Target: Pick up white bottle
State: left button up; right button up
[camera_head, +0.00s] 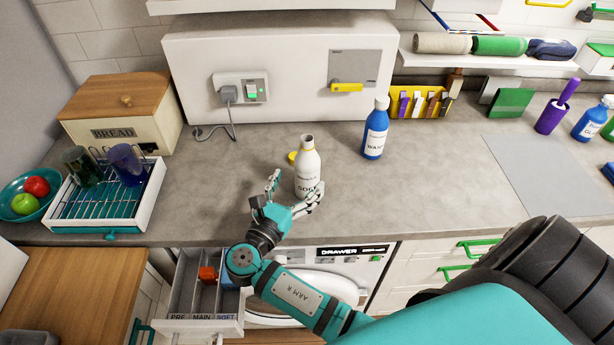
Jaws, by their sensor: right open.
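The white bottle (307,163) stands upright and uncapped on the grey countertop, with lettering low on its front. A yellow cap (292,157) lies on the counter just behind its left side. My right gripper (295,190) is open, with one finger at the left of the bottle and the other in front of its lower right. I cannot tell whether the fingers touch it. The bottle's lower front is partly hidden by the gripper. My left gripper is not in view.
A blue bottle (376,130) stands to the right. A dish rack (104,203) with cups and a bread box (117,118) are at the left. Below the counter, a detergent drawer (188,326) is pulled out. The counter between the white and blue bottles is clear.

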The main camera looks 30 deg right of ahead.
aim_at(307, 167)
jog(key=b+x, duration=0.3)
jog(key=x, duration=0.3)
jog(key=shift+w, duration=0.15)
jog(key=shift+c, duration=0.5)
jog(key=c, duration=1.5)
jog(key=shift+r, duration=0.1)
